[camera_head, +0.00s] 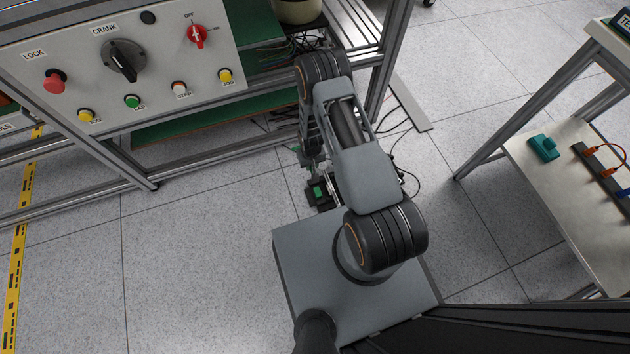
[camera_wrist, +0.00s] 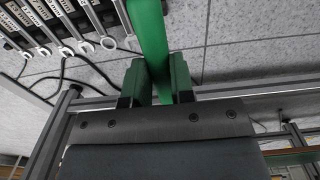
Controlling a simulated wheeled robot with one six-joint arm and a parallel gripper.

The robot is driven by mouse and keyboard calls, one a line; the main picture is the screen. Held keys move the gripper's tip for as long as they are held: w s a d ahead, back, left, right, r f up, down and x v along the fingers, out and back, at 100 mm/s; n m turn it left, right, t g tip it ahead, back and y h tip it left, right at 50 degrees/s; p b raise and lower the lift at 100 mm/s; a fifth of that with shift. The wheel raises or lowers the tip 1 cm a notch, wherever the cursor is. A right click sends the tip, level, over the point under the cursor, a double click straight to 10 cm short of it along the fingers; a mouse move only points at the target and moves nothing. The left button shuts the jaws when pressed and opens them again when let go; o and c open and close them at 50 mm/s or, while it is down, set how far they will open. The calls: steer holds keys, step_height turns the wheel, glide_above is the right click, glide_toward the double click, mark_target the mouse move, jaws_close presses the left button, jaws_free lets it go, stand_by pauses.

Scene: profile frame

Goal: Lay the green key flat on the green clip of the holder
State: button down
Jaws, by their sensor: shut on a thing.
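The green key (camera_wrist: 148,30) is a long, smooth green bar in the wrist view, running from between my fingers out past the top edge. Its far end is out of the frame. My gripper (camera_wrist: 160,82) is shut on it, with a green-faced finger on each side. In the head view my gripper (camera_head: 319,191) hangs low beside my base, largely hidden by my arm; the key cannot be made out clearly there. I cannot make out the holder's green clip in either view.
Labelled silver ring-ended tools (camera_wrist: 84,46) stand in a row at the wrist view's upper left. In the head view, a control panel (camera_head: 160,95) on a metal frame is left, and a bench (camera_head: 550,185) with a teal block (camera_head: 543,148) is right. Open floor lies lower left.

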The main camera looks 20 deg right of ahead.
steer(key=s+f, duration=0.3)
steer(key=f, duration=0.4)
steer(key=shift+s+f, duration=0.3)
steer(key=shift+s, duration=0.1)
steer(key=shift+s, duration=0.1)
steer(key=b, duration=0.6)
glide_above(315, 193)
steer(key=shift+f, duration=2.9)
steer(key=shift+f+b, duration=1.55)
steer(key=shift+b, duration=0.05)
steer(key=c, duration=0.9)
jaws_free()
steer(key=shift+r, duration=0.1)
step_height(315, 193, up, 14)
steer(key=p, duration=0.6)
steer(key=shift+p, duration=0.35)
